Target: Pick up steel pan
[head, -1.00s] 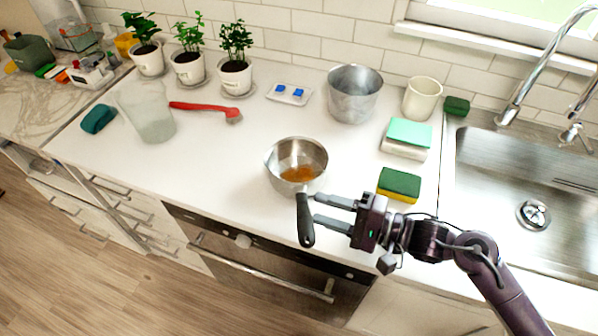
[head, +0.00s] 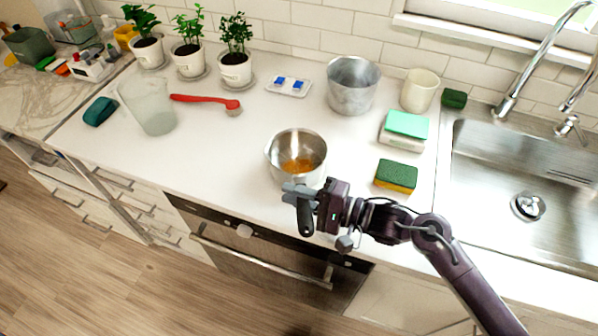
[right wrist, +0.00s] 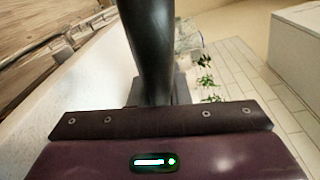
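The steel pan (head: 298,143), a small deep pan with amber contents, sits on the white counter near its front edge. Its black handle (head: 306,222) points toward me, past the counter edge. My right gripper (head: 291,192) is at the handle, close below the pan's rim; its fingers lie across the handle and look closed on it. In the right wrist view, the dark handle (right wrist: 151,50) runs through the middle with the grey fingers close on both sides. The fingers hide part of the handle in the head view. My left gripper is not in view.
A green-yellow sponge (head: 396,176) lies right of the pan, with the sink (head: 480,190) beyond. A metal pot (head: 352,88) and a cream cup (head: 419,90) stand behind. A red brush (head: 205,101) and a clear pitcher (head: 148,105) are left. The counter left of the pan is clear.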

